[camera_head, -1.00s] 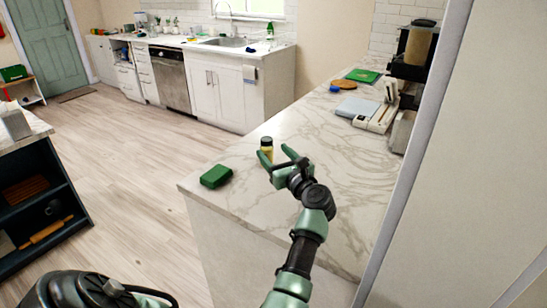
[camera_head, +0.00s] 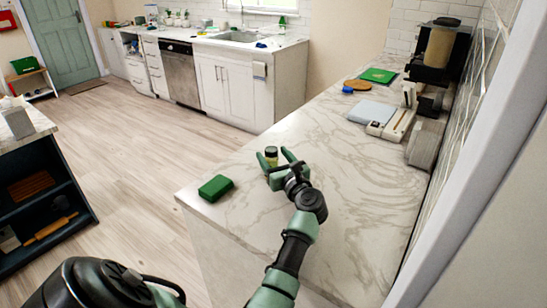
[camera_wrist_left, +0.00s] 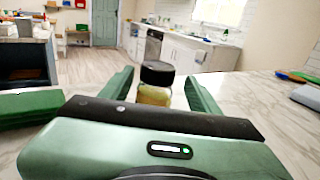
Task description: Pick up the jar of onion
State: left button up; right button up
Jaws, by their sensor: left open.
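The jar (camera_head: 271,154) is small, with a dark lid and yellowish contents, and stands upright on the marble counter (camera_head: 330,190). In the left wrist view the jar (camera_wrist_left: 154,95) stands between the two green fingers, with a gap on each side; its lower part is hidden behind my gripper's body. My left gripper (camera_head: 275,159) is open and low over the counter, with its fingers on either side of the jar. It also shows in the left wrist view (camera_wrist_left: 159,75). My right gripper is not in view.
A green box (camera_head: 216,188) lies on the counter left of my gripper, near the edge. A white device (camera_head: 392,124), a blue-grey board (camera_head: 371,110) and a coffee machine (camera_head: 436,50) stand farther back right. The counter right of the jar is clear.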

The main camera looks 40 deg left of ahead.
pick_arm(q)
jog(key=shift+s, duration=0.2)
jog(key=shift+s+d+r, duration=0.35)
jog(key=shift+d+r, duration=0.05)
jog(key=shift+r, duration=0.05)
jog(key=c, duration=0.9)
jog(key=shift+w, duration=0.1)
grip_shut()
jog(key=shift+f, duration=0.15)
jog(key=shift+a, duration=0.1)
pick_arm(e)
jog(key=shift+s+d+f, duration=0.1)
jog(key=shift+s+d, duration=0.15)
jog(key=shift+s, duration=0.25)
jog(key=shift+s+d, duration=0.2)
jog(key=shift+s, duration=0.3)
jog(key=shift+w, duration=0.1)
